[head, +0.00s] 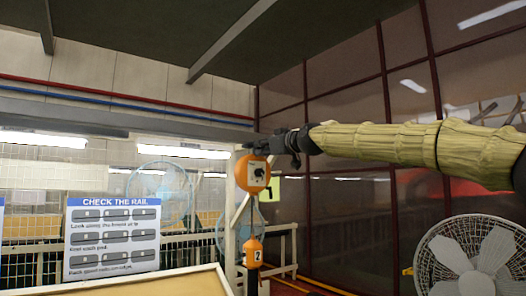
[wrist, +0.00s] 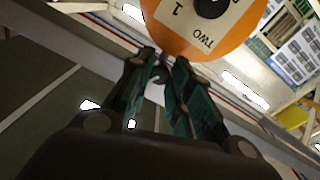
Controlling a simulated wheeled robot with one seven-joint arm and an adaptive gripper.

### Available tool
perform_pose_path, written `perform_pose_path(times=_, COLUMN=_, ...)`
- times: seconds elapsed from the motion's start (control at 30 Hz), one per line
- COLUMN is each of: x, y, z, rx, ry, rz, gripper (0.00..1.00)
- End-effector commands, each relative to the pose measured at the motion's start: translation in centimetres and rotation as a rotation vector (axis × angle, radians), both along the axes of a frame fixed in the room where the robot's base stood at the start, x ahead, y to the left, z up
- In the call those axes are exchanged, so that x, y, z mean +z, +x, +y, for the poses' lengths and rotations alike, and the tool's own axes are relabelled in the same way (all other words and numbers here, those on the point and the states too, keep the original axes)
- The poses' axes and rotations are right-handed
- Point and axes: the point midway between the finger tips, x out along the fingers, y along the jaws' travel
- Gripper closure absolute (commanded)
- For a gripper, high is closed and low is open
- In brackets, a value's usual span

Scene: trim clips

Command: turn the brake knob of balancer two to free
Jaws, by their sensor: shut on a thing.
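Balancer two (head: 249,184) is an orange round housing hanging at the middle of the head view, with a dark round knob on a pale plate on its face. In the wrist view its orange body (wrist: 165,36) fills the top, with a label reading "TWO" and "1" and a black knob (wrist: 209,4) cut by the upper edge. My gripper (wrist: 160,72) is at the housing's top edge, its fingers closed around a small dark grey piece (wrist: 160,76) there. What that piece is, and where the knob points, I cannot tell. My gripper also shows in the head view (head: 272,145).
A smaller orange body (head: 254,244) marked "2" hangs on a line below the housing. A "CHECK THE RAIL" board (head: 113,236) stands left, a fan (head: 470,262) at the lower right. A pale-rimmed surface (head: 190,283) lies at the bottom.

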Motion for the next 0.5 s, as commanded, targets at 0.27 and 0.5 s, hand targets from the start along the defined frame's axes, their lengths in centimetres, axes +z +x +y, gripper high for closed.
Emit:
perform_pose_path(times=0.27, x=-0.02, y=0.09, z=-0.04, rx=0.001, ry=-0.199, rz=-0.141, gripper=1.00)
perform_pose_path(times=0.5, x=-0.06, y=0.14, z=-0.11, rx=0.001, ry=-0.330, rz=-0.235, gripper=1.00)
